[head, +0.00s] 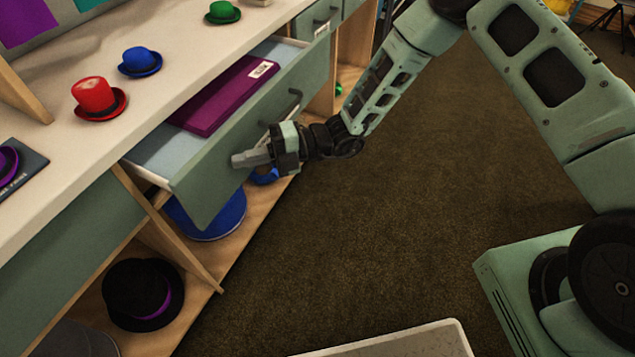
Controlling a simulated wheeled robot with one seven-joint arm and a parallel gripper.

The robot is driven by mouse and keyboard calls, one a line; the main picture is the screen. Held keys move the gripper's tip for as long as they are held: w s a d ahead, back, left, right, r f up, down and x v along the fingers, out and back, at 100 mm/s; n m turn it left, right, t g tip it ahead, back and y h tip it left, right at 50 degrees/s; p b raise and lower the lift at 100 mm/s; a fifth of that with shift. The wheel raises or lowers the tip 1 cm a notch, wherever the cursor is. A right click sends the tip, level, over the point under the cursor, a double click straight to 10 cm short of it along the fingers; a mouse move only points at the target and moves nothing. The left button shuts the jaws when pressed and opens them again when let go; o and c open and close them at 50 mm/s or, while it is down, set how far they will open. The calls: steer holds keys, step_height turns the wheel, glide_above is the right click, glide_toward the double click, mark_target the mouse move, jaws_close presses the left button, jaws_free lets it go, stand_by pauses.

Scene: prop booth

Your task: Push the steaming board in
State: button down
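The pulled-out board looks like a drawer-like unit with a grey-green front panel (212,190), and it stands open from under the counter. A flat purple box with a white label (222,98) lies in it on a pale blue surface. Dark handle parts (295,95) show on the front panel. My gripper (238,160) is in front of the panel, its grey fingers together and nothing seen between them. The fingertips overlap the panel in the picture; I cannot tell whether they touch it.
The counter (180,32) above carries a red hat (94,97), a blue hat (139,62) and a green hat (222,12). A lower shelf holds a black hat (128,290) and a blue round item (205,218).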

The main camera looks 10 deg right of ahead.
mark_target(197, 137)
steer(key=w+a, duration=0.2)
steer(key=a, duration=0.1)
steer(key=w+a+b, duration=0.1)
steer(key=w+a, duration=0.2)
steer(key=w+a+b, duration=0.1)
steer(key=w+a, duration=0.1)
steer(key=a, duration=0.1)
steer(key=shift+w+a+f, duration=0.15)
steer(key=shift+a, duration=0.05)
steer(key=shift+w+a+r+b, duration=0.25)
steer(key=shift+w+a+b, duration=0.1)
steer(key=shift+w+a, duration=0.05)
steer(key=shift+s+r, duration=0.1)
